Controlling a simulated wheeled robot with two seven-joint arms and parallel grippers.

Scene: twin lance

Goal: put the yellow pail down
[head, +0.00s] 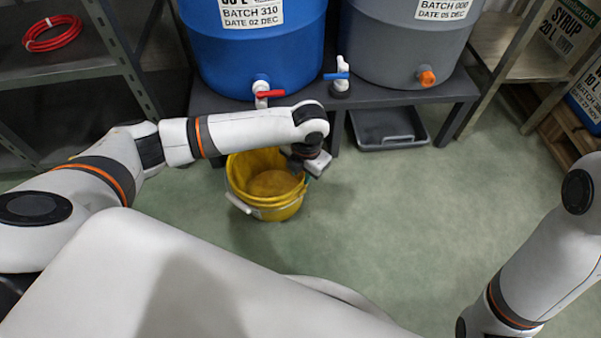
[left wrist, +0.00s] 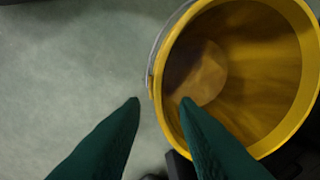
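The yellow pail (head: 272,210) appears upright on the green floor in front of the drum stand in the head view; its contact with the floor is not clear. Its pale wire handle (head: 240,203) hangs down on its left side. My left gripper (head: 306,174) is at the pail's right rim, fingers pointing down. In the left wrist view, the pail (left wrist: 300,125) fills the right side. The two green fingers of the left gripper (left wrist: 161,101) are apart, with the rim in the gap between their tips and no clear grip on it. My right gripper is out of view.
Blue (head: 250,50) and grey (head: 405,45) drums with taps stand on a dark stand (head: 425,95). A grey tray (head: 388,130) lies on the floor below it. Shelves (head: 55,65) are at left, boxes (head: 570,35) at right. The floor (head: 400,220) right of the pail is clear.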

